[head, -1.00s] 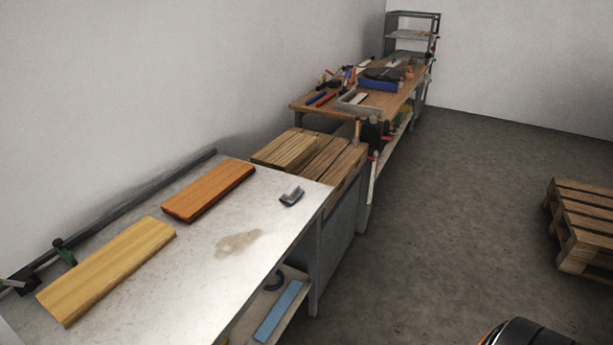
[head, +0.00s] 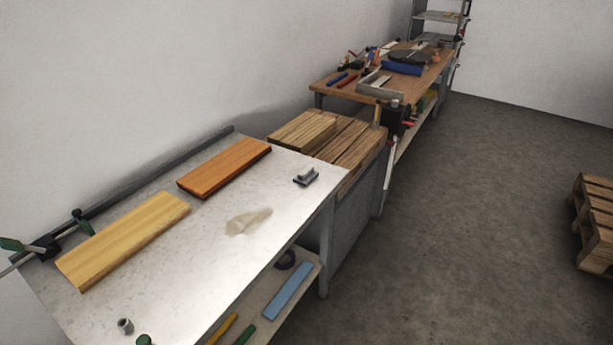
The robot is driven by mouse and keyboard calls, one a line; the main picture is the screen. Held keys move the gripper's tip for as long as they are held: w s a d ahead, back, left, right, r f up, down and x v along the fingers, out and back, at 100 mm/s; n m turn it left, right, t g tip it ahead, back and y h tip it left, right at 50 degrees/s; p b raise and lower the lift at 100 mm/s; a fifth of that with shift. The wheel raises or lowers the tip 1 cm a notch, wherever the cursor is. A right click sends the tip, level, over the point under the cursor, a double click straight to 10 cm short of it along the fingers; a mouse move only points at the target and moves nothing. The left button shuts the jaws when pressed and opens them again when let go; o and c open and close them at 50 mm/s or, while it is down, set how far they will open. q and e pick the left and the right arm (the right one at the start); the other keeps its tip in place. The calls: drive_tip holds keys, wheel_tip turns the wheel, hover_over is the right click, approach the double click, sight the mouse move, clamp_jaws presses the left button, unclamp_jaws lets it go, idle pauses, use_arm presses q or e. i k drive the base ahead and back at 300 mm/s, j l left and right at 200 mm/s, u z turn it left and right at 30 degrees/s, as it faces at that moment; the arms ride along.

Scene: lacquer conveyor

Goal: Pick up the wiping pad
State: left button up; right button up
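The wiping pad (head: 306,177) appears to be the small grey block with a raised handle, lying near the far right corner of the pale tabletop (head: 185,262). A beige stain (head: 248,221) marks the tabletop in front of it. An orange-brown board (head: 224,168) lies to the left of the pad, and a yellow board (head: 122,239) lies nearer, further left. Nothing touches or covers the pad. Neither of my grippers is in view.
Slatted wood (head: 350,150) stands just beyond the tabletop. A tool-covered workbench (head: 432,72) is further back. Green-handled clamps (head: 82,221) sit at the left edge, and a small metal piece (head: 125,326) lies in front. A pallet (head: 597,222) stands right; open floor lies between.

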sight(305, 178)
drive_tip(key=i+z, duration=0.9)
